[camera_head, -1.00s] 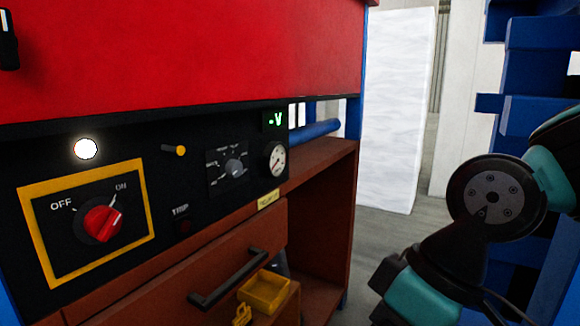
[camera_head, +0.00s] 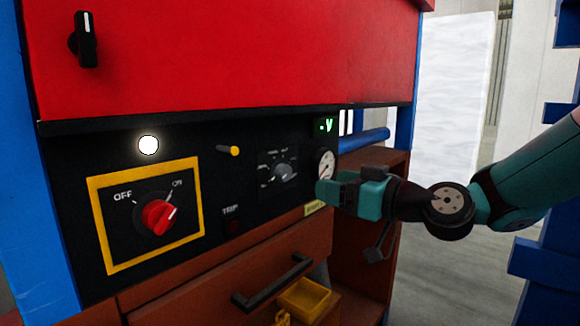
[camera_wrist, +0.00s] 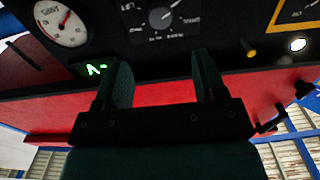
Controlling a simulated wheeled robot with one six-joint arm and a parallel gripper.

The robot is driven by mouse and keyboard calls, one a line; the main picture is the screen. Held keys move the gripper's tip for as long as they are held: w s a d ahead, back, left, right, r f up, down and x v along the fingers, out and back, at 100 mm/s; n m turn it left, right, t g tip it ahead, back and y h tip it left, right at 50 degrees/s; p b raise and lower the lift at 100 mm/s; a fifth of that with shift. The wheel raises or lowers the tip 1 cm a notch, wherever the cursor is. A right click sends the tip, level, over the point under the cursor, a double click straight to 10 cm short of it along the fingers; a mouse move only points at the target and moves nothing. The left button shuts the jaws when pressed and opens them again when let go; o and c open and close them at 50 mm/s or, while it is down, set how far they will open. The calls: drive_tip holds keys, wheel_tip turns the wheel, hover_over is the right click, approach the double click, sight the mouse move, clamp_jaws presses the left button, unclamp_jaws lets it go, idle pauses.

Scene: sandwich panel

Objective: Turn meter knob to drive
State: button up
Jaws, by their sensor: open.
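The meter knob (camera_head: 283,172) is a small dark grey dial on a black square plate with small white markings, between the yellow-tipped lever and the round gauge. I cannot read its labels surely. It also shows near the top middle of the wrist view (camera_wrist: 161,18), with a light pointer line slanting up to the right. My gripper (camera_head: 328,190) is to the right of the knob and in front of the panel, below the gauge. In the wrist view my gripper (camera_wrist: 163,78) has its two fingers apart with nothing between them, and the knob lies beyond the fingertips, apart from them.
The round gauge (camera_head: 326,163) and green "-V" display (camera_head: 326,126) are near my gripper. A red switch (camera_head: 159,216) in a yellow frame, a lit white lamp (camera_head: 148,145) and a yellow-tipped lever (camera_head: 229,150) are left. The drawer handle (camera_head: 272,282) sticks out below.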

sight(287, 174)
drive_tip(key=p+x, duration=0.4)
drive_tip(key=x, duration=0.7)
drive_tip(key=c, duration=0.9)
